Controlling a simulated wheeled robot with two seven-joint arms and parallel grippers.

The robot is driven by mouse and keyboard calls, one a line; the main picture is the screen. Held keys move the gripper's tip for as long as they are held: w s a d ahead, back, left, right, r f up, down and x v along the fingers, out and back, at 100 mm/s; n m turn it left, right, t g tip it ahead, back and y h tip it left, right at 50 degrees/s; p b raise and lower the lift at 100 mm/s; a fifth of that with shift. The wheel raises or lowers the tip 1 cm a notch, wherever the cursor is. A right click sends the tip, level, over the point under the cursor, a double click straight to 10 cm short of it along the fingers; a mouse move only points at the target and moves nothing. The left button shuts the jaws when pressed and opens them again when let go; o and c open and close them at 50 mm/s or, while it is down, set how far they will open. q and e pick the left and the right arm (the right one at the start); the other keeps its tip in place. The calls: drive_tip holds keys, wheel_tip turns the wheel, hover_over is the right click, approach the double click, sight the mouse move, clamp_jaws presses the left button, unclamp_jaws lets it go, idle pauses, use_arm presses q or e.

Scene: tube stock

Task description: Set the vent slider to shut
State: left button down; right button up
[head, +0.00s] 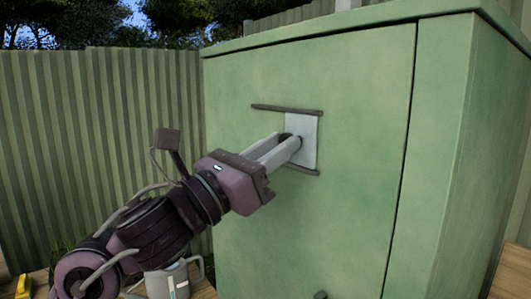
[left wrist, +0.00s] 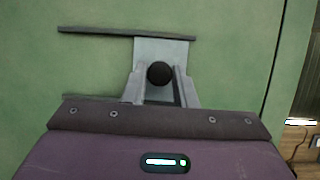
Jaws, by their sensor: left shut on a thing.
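The vent slider is a pale grey plate (head: 308,128) with a round black knob, set between two dark horizontal rails (head: 287,109) on the green cabinet door (head: 360,180). The plate sits at the right end of the rails; bare green door shows between them to its left. In the left wrist view the plate (left wrist: 162,50) and knob (left wrist: 159,73) show clearly. My left gripper (head: 292,141) reaches in from the lower left, its pale fingers shut on the knob, one on each side. The fingers hide part of the plate. My right gripper is not in view.
A corrugated green fence (head: 100,130) stands behind at the left. A grey can (head: 170,283) with a handle stands low beside the cabinet, under my left arm. A yellow object (head: 23,288) lies at the lower left. The door face around the rails is clear.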

use_arm(q)
drive_tip(key=shift+s, duration=0.1)
drive_tip(key=c, duration=1.5)
unclamp_jaws()
drive_tip(key=o, duration=0.3)
drive_tip(key=shift+s+d, duration=0.1)
drive_tip(key=shift+d, duration=0.1)
drive_tip(key=b+v, duration=0.4)
drive_tip(key=v, duration=0.4)
drive_tip(key=shift+d+r, duration=0.1)
